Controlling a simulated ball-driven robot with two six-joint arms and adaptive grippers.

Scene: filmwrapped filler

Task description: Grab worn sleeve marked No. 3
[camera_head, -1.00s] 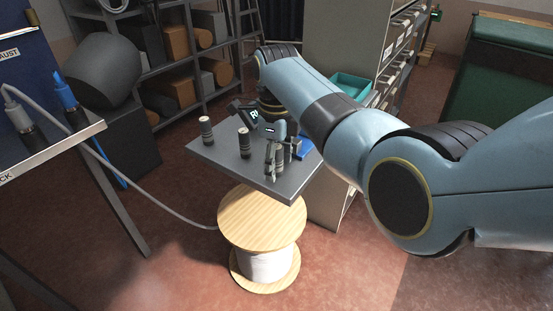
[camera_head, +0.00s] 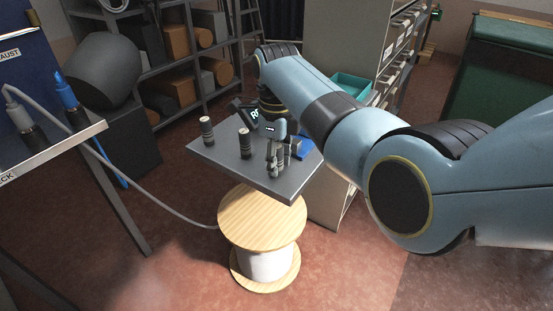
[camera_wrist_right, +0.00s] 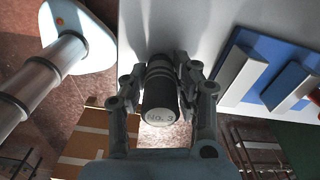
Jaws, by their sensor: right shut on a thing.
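The sleeve marked No. 3 (camera_wrist_right: 160,95) is a dark cylinder with lighter bands and a pale end face. In the right wrist view it sits between the fingers of my right gripper (camera_wrist_right: 162,88), which are shut on it from both sides. In the head view my right gripper (camera_head: 277,158) is at the right part of a small grey table (camera_head: 225,168), and the fingers largely hide the sleeve. Two similar banded dark sleeves stand upright on the table, one at the left (camera_head: 207,131) and one nearer the middle (camera_head: 245,143). My left gripper is not in view.
A blue item (camera_head: 305,147) lies on the table beside my right gripper; the wrist view shows pale blocks on it. A wooden cable reel (camera_head: 262,218) stands below the table's front edge. Shelves (camera_head: 190,60) stand behind. A hanging cable (camera_head: 165,212) runs at the left.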

